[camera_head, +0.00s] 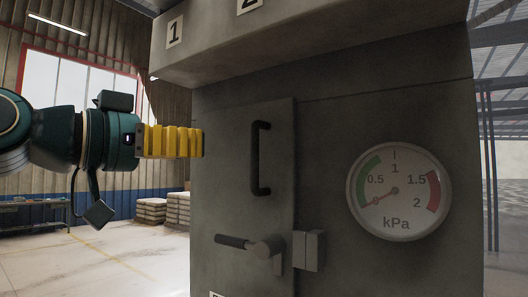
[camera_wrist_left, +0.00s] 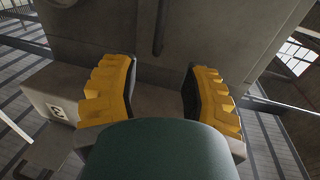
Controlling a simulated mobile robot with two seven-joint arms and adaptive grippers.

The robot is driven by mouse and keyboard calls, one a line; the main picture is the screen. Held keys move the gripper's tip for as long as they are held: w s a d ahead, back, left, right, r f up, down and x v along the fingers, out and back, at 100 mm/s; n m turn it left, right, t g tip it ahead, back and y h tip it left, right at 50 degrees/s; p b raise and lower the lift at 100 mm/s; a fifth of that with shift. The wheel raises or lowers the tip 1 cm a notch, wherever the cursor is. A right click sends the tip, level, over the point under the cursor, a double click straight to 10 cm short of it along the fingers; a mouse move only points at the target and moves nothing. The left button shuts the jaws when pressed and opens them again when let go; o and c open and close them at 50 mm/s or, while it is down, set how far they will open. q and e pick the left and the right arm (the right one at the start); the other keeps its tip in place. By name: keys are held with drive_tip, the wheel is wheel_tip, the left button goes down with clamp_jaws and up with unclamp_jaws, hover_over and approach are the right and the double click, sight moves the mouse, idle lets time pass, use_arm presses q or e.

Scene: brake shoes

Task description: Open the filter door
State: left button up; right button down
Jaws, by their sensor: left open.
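The filter door (camera_head: 225,185) is a dark grey panel on the front of a large grey cabinet and looks closed. It carries a black vertical bar handle (camera_head: 261,158) and, below it, a lever latch (camera_head: 264,249) with its dark grip pointing left, beside a small block (camera_head: 308,251). My left gripper (camera_head: 203,142) has yellow ribbed fingers and is at the door's left edge, left of the bar handle and above the lever. In the left wrist view the gripper (camera_wrist_left: 160,78) is open and empty, facing the grey cabinet; a dark bar (camera_wrist_left: 159,28), apparently the handle, shows beyond it. My right gripper is not in view.
A round kPa gauge (camera_head: 399,191) is mounted right of the door. An overhanging ledge (camera_head: 310,45) with number labels juts out above. Stacked pallets (camera_head: 152,211) and a workbench (camera_head: 32,216) stand far back left. The floor left of the cabinet is clear.

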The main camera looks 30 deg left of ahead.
sight(252, 153)
use_arm(q)
drive_tip(key=x, duration=1.3)
drive_tip(key=shift+w+d+f+p, duration=0.1)
drive_tip(key=shift+w+f+p, duration=0.1)
drive_tip(key=shift+w+p, duration=0.15)
drive_tip(key=shift+o, duration=0.2)
clamp_jaws()
